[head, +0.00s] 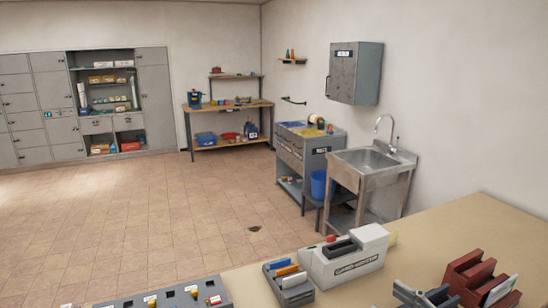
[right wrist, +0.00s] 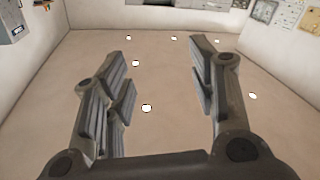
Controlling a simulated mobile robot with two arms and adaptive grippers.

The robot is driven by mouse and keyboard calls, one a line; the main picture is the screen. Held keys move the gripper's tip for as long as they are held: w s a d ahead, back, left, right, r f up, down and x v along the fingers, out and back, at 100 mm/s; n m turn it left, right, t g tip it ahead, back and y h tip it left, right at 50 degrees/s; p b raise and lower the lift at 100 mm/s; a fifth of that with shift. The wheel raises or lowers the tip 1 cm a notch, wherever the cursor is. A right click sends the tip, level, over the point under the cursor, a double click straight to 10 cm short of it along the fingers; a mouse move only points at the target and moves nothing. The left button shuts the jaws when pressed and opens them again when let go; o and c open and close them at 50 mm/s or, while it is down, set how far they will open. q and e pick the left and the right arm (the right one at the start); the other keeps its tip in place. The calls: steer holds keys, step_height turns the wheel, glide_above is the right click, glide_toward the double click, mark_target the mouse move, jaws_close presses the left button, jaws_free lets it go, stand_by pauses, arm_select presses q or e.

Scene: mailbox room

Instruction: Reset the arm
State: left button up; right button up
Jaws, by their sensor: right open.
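My right gripper (right wrist: 158,52) fills the right wrist view with its two dark grey fingers spread wide apart. Nothing is between them. Behind them is a plain pale surface with several bright round spots, which looks like the ceiling, so the gripper seems to point upward. In the head view, grey finger-like shapes at the bottom edge near the right look like this gripper, in front of the counter (head: 480,215). Most of the arm is out of frame. My left gripper is in neither view.
The counter holds a white labelled machine (head: 345,258), a grey tray (head: 290,290) and a dark red rack (head: 475,280). A long grey holder (head: 165,297) is at the bottom left. A sink (head: 370,160) stands beyond the counter. The tiled floor (head: 130,215) is largely clear.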

steer(key=d+r+m+t+h, duration=0.2)
steer(key=d+m+t+h, duration=0.4)
steer(key=m+h, duration=0.35)
steer(key=s+d+f+m+g+h, duration=0.2)
steer(key=s+f+g+h, duration=0.15)
steer(key=f, duration=0.25)
steer(key=s+d+f+m+g+h, duration=0.2)
steer(key=f+g+h, duration=0.15)
steer(key=f, duration=0.25)
steer(key=s+a+f+n+g+y, duration=0.55)
steer(key=s+a+f+g, duration=0.45)
steer(key=s+a+f, duration=0.45)
steer(key=s+d+f+g+b, duration=0.1)
steer(key=s+f+b, duration=0.1)
steer(key=f, duration=1.4)
steer(key=s+d+f+g+b, duration=0.1)
steer(key=s+f+b, duration=0.15)
steer(key=f, duration=1.25)
steer(key=s+d+f+b, duration=0.3)
steer(key=s+f, duration=1.2)
steer(key=f, duration=0.3)
steer(key=shift+s+f+g+b, duration=0.25)
steer(key=shift+s+g+b, duration=0.05)
steer(key=shift+s+g, duration=0.1)
steer(key=shift+d, duration=0.1)
